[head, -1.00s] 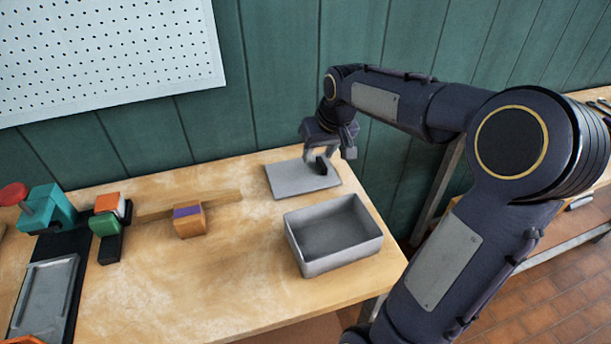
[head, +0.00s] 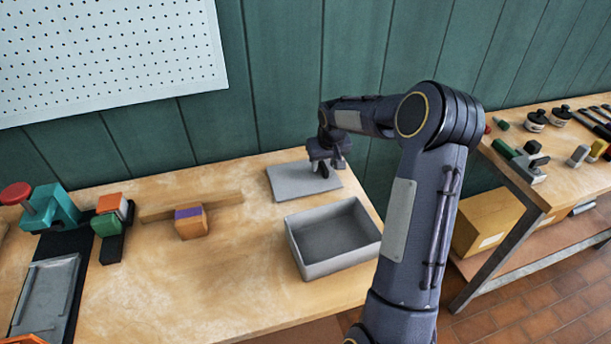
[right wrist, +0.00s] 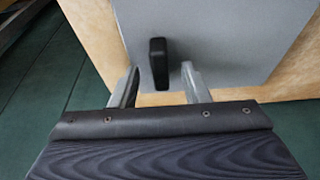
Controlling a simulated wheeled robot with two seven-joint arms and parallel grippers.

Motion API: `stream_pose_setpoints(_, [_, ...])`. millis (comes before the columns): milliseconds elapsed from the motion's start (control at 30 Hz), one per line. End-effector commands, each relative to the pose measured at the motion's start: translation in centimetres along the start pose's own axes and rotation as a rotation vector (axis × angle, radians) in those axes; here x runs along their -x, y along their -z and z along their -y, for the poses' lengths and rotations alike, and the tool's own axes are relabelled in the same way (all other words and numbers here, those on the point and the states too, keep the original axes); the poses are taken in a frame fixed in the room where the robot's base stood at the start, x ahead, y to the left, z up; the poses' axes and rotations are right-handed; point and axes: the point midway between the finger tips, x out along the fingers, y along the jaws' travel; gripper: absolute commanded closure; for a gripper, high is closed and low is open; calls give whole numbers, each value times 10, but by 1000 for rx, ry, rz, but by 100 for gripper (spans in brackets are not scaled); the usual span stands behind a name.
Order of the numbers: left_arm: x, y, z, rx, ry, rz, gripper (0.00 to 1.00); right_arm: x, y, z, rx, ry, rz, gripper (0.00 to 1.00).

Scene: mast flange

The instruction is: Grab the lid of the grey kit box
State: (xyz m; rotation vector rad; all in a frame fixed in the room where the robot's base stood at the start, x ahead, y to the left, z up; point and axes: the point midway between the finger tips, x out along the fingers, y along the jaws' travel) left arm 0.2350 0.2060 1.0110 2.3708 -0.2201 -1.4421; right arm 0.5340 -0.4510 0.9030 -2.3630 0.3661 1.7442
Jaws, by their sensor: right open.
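The grey lid (head: 290,183) lies flat on the workbench behind the open grey kit box (head: 312,268). In the right wrist view the lid (right wrist: 225,35) carries a black upright handle (right wrist: 158,62). My right gripper (head: 322,170) is over the lid's right part. In the right wrist view the right gripper (right wrist: 160,85) is open, with one finger on each side of the handle's near end and a gap visible on both sides. The kit box is empty. My left gripper is not in view.
A wooden strip (head: 190,206) and an orange block with a purple top (head: 190,222) lie left of the lid. A teal vise-like tool (head: 50,208) stands at the far left. A second bench (head: 560,170) with tools is at the right. The green wall (head: 280,80) rises close behind the lid.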

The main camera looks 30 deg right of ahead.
Motion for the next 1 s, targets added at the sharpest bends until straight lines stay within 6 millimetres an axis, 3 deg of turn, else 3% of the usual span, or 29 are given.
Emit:
stream_pose_setpoints(200, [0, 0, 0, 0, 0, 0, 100, -1, 0, 0, 0, 0, -1, 58])
stream_pose_setpoints(533, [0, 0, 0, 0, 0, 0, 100, 0, 0, 0, 0, 0, -1, 100])
stream_pose_setpoints(1000, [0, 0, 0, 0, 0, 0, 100, 10, 4, 0, 0, 0, -3, 100])
